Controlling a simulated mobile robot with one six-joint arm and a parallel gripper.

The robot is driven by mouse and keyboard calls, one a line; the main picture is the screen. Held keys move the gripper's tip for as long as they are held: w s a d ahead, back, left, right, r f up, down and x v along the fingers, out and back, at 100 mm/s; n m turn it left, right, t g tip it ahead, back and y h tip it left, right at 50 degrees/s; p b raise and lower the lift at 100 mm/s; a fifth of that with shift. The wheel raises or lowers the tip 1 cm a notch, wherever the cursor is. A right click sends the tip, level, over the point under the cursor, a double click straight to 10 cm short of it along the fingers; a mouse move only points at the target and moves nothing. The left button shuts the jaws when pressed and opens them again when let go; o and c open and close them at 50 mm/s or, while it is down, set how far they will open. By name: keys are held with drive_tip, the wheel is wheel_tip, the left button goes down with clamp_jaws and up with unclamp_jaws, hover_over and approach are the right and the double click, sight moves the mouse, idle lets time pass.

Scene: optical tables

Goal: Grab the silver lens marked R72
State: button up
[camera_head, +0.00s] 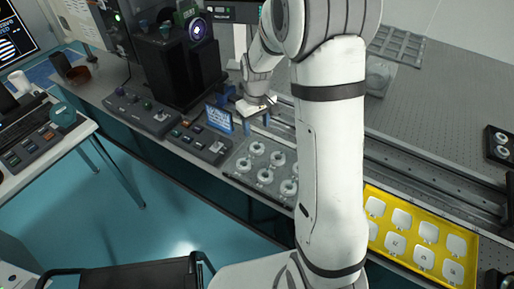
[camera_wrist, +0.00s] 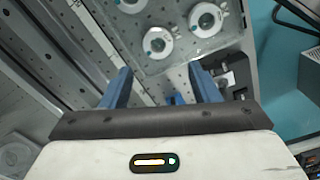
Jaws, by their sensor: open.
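A clear tray (camera_head: 255,164) holds several round silver lenses with pale rings, such as this lens (camera_head: 265,176), at the centre of the head view. In the wrist view the tray (camera_wrist: 186,52) is at the top, with one lens (camera_wrist: 158,42) just beyond the fingertips and another lens (camera_wrist: 205,19) to its upper right. A third is cut by the top edge. Small marks sit beside the lenses, but I cannot read which is R72. My gripper (camera_wrist: 160,72) is open and empty, its blue fingers apart. In the head view my gripper (camera_head: 257,122) is behind the tray, above the table.
A yellow tray (camera_head: 372,190) of white square pieces lies at right, partly behind my arm. Control boxes (camera_head: 142,110) and a small blue display (camera_head: 219,118) stand left of the lens tray. A dark rail (camera_head: 430,170) runs along the perforated table. Open perforated surface lies behind it.

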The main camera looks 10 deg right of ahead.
sight(256, 147)
drive_tip(key=f, duration=0.1)
drive_tip(key=w+f, duration=0.1)
drive_tip(key=f, duration=0.4)
drive_tip(key=f+p, duration=0.1)
drive_tip(key=f, duration=0.3)
drive_tip(key=shift+s, duration=0.2)
drive_tip(key=shift+r, duration=0.1)
drive_tip(key=c, duration=0.7)
